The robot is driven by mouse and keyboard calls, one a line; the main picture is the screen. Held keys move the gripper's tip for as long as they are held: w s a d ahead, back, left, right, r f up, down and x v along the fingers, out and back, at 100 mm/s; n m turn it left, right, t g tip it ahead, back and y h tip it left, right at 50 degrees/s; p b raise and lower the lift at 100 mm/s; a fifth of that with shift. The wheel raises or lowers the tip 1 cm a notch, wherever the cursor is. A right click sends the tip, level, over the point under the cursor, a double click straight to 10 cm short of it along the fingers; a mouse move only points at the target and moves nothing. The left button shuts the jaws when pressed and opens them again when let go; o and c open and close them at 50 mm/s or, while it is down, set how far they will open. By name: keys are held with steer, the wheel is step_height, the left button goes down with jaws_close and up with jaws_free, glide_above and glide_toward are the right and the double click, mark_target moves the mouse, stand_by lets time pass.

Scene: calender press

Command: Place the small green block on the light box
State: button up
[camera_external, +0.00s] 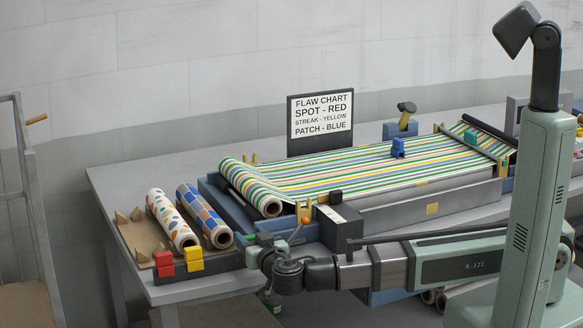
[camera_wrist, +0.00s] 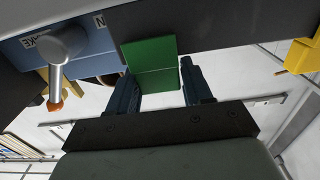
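A green block (camera_wrist: 152,62) sits between the two fingers of my gripper (camera_wrist: 160,82) in the wrist view. The fingers press close on both its sides, and its far end sticks out past the fingertips. In the external view my gripper (camera_external: 262,252) is at the table's front edge, just right of the yellow block. The green block (camera_external: 265,238) shows only in small part there. Another small green block (camera_external: 470,137) lies on the striped cloth at the right. No label marks a light box; I cannot tell which surface it is.
Red (camera_external: 164,264) and yellow (camera_external: 194,258) blocks stand at the table's front edge. Two patterned rolls (camera_external: 172,219) lie behind them. A lever with an orange knob (camera_external: 306,220) stands right of my gripper. A blue block (camera_external: 398,148) sits on the striped cloth (camera_external: 350,172). A flaw chart (camera_external: 320,118) stands behind.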

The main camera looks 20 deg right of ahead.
mark_target(251, 236)
steer(key=c, duration=0.6)
steer(key=shift+o, duration=0.2)
steer(key=shift+r, duration=5)
